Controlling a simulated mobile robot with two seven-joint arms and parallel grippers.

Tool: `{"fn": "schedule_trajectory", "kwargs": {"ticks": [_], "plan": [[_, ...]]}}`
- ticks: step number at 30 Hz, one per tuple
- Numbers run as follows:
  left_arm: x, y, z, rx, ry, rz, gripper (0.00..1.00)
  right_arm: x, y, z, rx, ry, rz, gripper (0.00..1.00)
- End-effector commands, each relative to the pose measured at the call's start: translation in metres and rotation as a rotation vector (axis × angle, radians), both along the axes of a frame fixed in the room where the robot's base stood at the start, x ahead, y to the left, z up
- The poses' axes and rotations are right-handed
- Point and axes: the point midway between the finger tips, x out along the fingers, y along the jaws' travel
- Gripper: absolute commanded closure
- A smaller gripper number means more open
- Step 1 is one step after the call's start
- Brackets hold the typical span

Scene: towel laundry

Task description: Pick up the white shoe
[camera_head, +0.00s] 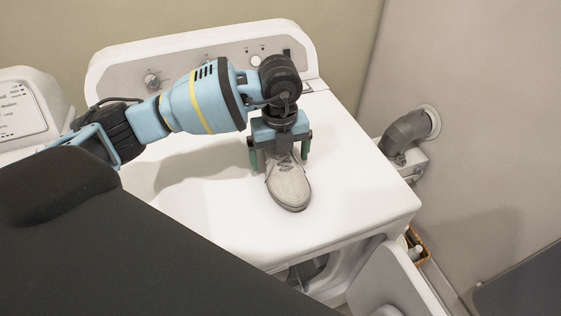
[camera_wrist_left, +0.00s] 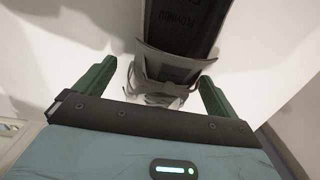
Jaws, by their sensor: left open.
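The white shoe (camera_head: 289,187) looks light grey and sits on top of the white machine (camera_head: 352,190), toe toward the front. My left gripper (camera_head: 281,163) is above the shoe's rear part with its fingers on either side of it. The gripper hides the heel in the head view. In the left wrist view, the shoe (camera_wrist_left: 165,68) lies between the two green fingertips of the left gripper (camera_wrist_left: 155,85), which are spread apart with gaps beside the shoe. My right gripper is not in view.
The machine's control panel (camera_head: 215,65) with knobs rises at the back. A second machine (camera_head: 25,112) stands at the left. A grey vent pipe (camera_head: 405,135) meets the wall at the right. A door (camera_head: 385,285) hangs open at the front. The top around the shoe is clear.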

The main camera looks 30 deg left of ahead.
Motion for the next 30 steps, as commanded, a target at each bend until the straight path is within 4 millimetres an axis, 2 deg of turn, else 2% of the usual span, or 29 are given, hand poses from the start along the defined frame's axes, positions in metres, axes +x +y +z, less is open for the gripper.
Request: {"fn": "schedule_trajectory", "kwargs": {"ticks": [4,11,14,26,30], "plan": [[0.0,-0.0004,-0.0131,-0.001,0.001,-0.001,0.04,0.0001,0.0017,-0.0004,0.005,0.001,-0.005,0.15],[0.0002,-0.0005,-0.0142,-0.001,-0.001,-0.001,0.04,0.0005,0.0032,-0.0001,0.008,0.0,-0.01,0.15],[0.0002,-0.0006,-0.0141,-0.001,-0.001,-0.001,0.15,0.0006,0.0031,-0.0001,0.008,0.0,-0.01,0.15],[0.0002,-0.0008,-0.0138,-0.001,-0.001,-0.001,0.67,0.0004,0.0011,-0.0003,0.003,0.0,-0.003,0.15],[0.0007,-0.0008,-0.0128,-0.001,-0.003,-0.001,0.68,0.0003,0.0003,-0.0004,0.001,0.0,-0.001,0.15]]}}
